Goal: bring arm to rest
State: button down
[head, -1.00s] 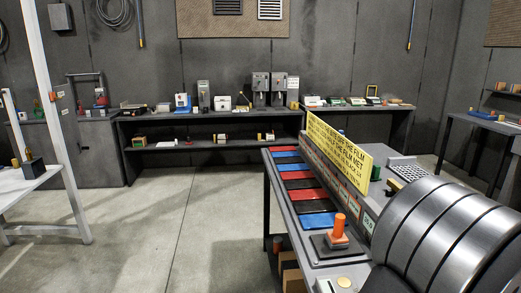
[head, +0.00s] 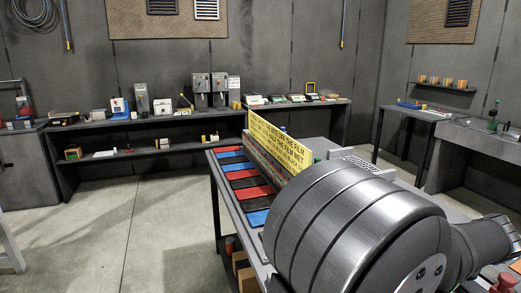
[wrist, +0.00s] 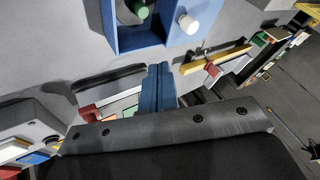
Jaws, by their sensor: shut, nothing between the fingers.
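My gripper (wrist: 158,68) shows in the wrist view as two narrow blue fingers side by side, shut with nothing between them. Its dark body with screws fills the bottom of that view. In the head view my large grey arm links cover the lower right, and the gripper itself is not visible there.
A bench with red, blue and black panels (head: 240,175) and a yellow sign (head: 280,150) stands beside my arm in the head view. A long shelf bench (head: 150,125) lines the back wall. A side table (head: 425,112) stands at right. The floor at left is clear.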

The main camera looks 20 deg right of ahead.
jog(key=w+d+f, duration=0.1)
jog(key=w+f, duration=0.7)
jog(key=s+d, duration=0.1)
jog(key=s, duration=1.2)
jog(key=v, duration=1.1)
jog(key=w+a+r+n+g, duration=0.1)
jog(key=w+r+n+g, duration=0.1)
jog(key=w+n, duration=0.2)
jog(key=w+a+r+n+g+y, duration=0.1)
jog(key=w+a+r+n+g, duration=0.1)
jog(key=w+n, duration=0.3)
jog(key=r+n, duration=0.1)
jog(key=n, duration=0.1)
jog(key=shift+w+a+r+n, duration=0.25)
jog(key=shift+w+n, duration=0.05)
jog(key=shift+n, duration=0.1)
